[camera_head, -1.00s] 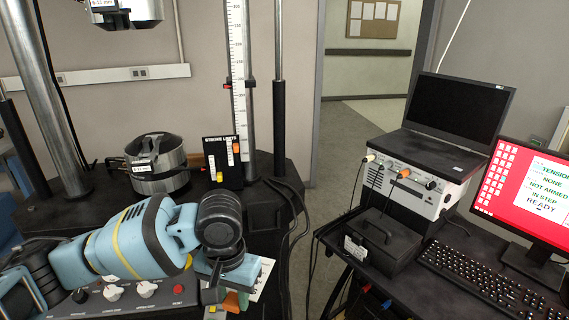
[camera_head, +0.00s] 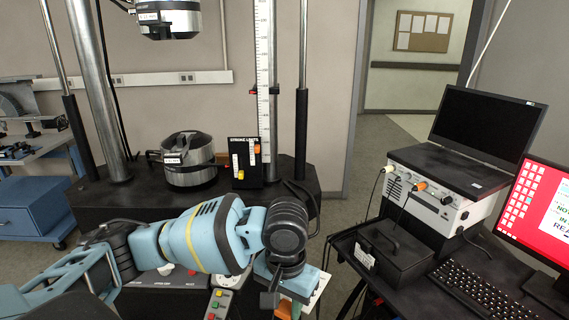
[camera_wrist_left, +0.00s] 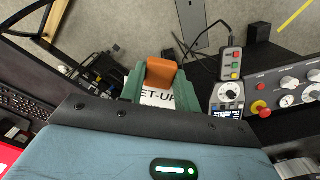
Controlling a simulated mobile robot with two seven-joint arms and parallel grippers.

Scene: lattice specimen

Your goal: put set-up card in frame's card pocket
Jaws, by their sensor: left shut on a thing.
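My left gripper (camera_wrist_left: 160,78) shows in the left wrist view with green fingers and an orange pad. It is shut on the white set-up card (camera_wrist_left: 157,98), whose printed "SET-UP" is partly covered. In the head view the left gripper (camera_head: 284,300) is at the bottom middle, below the dark wrist joint, and a white edge of the card (camera_head: 316,292) shows beside it. The load frame (camera_head: 90,90) has metal columns on a black base. I cannot make out its card pocket in either view. My right gripper is not in view.
A pot-like metal part (camera_head: 188,160) and a black stroke-limits panel (camera_head: 245,162) stand on the base. A button pendant (camera_head: 217,303) is left of the gripper. On the right, a cart holds a black box (camera_head: 392,252), a laptop (camera_head: 488,120) and a keyboard (camera_head: 478,295).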

